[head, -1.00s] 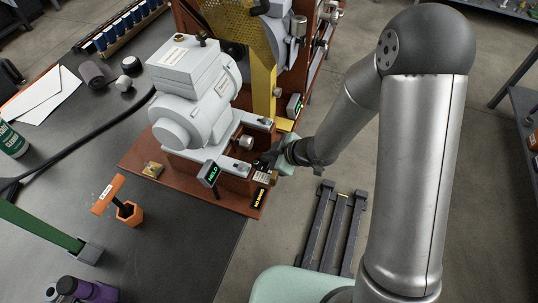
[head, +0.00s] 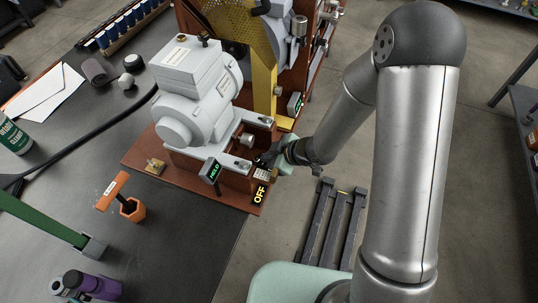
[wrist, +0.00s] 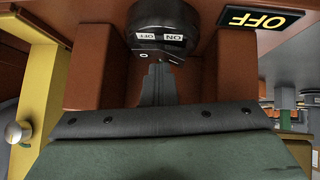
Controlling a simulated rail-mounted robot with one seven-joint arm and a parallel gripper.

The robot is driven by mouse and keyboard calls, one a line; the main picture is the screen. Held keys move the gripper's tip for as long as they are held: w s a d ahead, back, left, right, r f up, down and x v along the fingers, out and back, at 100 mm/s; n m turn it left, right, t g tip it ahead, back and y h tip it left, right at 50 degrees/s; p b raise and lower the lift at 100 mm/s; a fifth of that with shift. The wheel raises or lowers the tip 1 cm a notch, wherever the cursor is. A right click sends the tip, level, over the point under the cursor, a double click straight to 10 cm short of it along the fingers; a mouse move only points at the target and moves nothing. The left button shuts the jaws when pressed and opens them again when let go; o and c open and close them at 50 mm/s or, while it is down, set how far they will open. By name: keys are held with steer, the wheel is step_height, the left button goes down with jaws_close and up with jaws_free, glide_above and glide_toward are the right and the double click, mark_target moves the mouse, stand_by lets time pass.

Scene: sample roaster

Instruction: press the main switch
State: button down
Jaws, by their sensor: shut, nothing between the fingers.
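The main switch (wrist: 165,22) is a round black housing with small white ON and OFF labels, under the reddish-brown panel in the wrist view. My gripper (wrist: 160,68) is shut and empty, with its dark fingertips right at the lower edge of the switch face. I cannot tell whether they touch it. In the head view my gripper (head: 266,160) is at the right front corner of the brown machine base; the switch is not clear there. A black sign with glowing yellow OFF (wrist: 260,18) is beside the switch, and the sign also shows in the head view (head: 259,194).
The grey machine (head: 195,95) stands on the brown base (head: 150,178), with a small green HELD display (head: 211,171) in front. Brown posts (wrist: 83,75) flank my fingers. An orange hexagonal cup (head: 133,211) stands on the dark table.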

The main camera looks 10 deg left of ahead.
steer(key=shift+s+a, duration=0.1)
steer(key=shift+s, duration=0.1)
steer(key=shift+r+p, duration=0.5)
steer(key=shift+p, duration=0.05)
steer(key=r+p, duration=0.2)
steer(key=r, duration=0.1)
steer(key=w+r+p, duration=0.1)
steer(key=shift+d+r+p, duration=0.15)
steer(key=shift+d+p, duration=0.2)
steer(key=shift+p, duration=0.05)
steer(key=w+d+p+v, duration=0.1)
steer(key=w+v, duration=0.1)
steer(key=v, duration=0.6)
steer(key=shift+s+d, duration=0.15)
steer(key=shift+s, duration=0.05)
steer(key=shift+r, duration=0.1)
